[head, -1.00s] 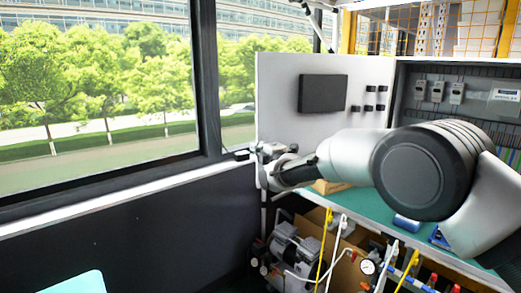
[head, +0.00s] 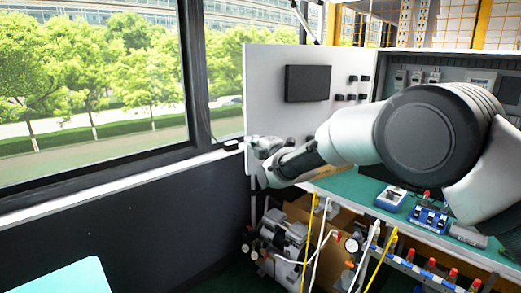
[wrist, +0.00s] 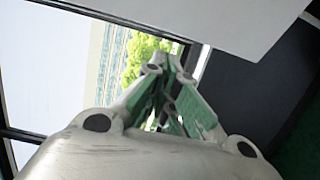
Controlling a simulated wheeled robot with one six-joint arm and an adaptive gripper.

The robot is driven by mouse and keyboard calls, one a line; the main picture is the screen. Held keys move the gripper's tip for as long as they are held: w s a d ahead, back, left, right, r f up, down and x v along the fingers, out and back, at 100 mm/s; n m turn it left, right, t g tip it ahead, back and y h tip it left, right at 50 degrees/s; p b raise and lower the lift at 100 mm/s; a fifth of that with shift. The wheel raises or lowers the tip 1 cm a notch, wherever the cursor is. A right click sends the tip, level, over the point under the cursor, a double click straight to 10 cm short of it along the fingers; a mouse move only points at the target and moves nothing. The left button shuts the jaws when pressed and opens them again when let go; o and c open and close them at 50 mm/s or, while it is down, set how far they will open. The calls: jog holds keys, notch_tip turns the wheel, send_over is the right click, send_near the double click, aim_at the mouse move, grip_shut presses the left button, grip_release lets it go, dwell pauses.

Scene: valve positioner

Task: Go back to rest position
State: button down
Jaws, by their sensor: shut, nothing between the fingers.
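My gripper (head: 250,150) is at the left edge of the white cabinet door in the head view, beside the window sill. My arm reaches to it from the right across the workbench. In the wrist view my gripper (wrist: 163,75) has its fingers drawn together at the tips, with nothing between them. The white cabinet door panel (head: 268,95) stands open behind my gripper in the head view. In the wrist view a white panel (wrist: 240,20) lies close beside the fingertips; I cannot tell whether they touch it.
The green workbench (head: 345,187) holds a blue-white meter (head: 390,198) and a blue terminal block (head: 430,219). Below stand a compressor (head: 285,236), hoses and a gauge (head: 351,245). The window (head: 90,85) and dark wall (head: 120,220) are at left.

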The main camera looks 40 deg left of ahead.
jog(key=s+v, duration=0.1)
jog(key=v, duration=0.6)
jog(key=s+d+f+m+g+h, duration=0.25)
jog(key=f+m+h, duration=0.3)
jog(key=f, duration=0.75)
jog(key=d+f+m+g+h, duration=0.1)
jog(key=d+f+m+h, duration=0.25)
jog(key=d, duration=0.75)
jog(key=s+d+r+m+g+h, duration=0.1)
jog(key=d+r+m+h, duration=0.2)
jog(key=d, duration=0.8)
jog(key=d+r+m+g+h, duration=0.1)
jog(key=d+r+m, duration=0.25)
jog(key=d, duration=0.85)
jog(key=s+d+r+m+h, duration=0.15)
jog(key=d+m, duration=0.25)
jog(key=d, duration=0.7)
jog(key=s+d+r+m, duration=0.3)
jog(key=s+d+r, duration=0.1)
jog(key=d, duration=0.7)
jog(key=s+d+r+m+t+h, duration=0.1)
jog(key=s+d+r+m, duration=0.3)
jog(key=d, duration=0.7)
jog(key=s+d+r+m+t+h, duration=0.1)
jog(key=s+d+r+m, duration=0.2)
jog(key=s+d, duration=0.5)
jog(key=d+m, duration=0.1)
jog(key=d, duration=0.2)
jog(key=shift+d+r, duration=0.35)
jog(key=shift+r, duration=0.05)
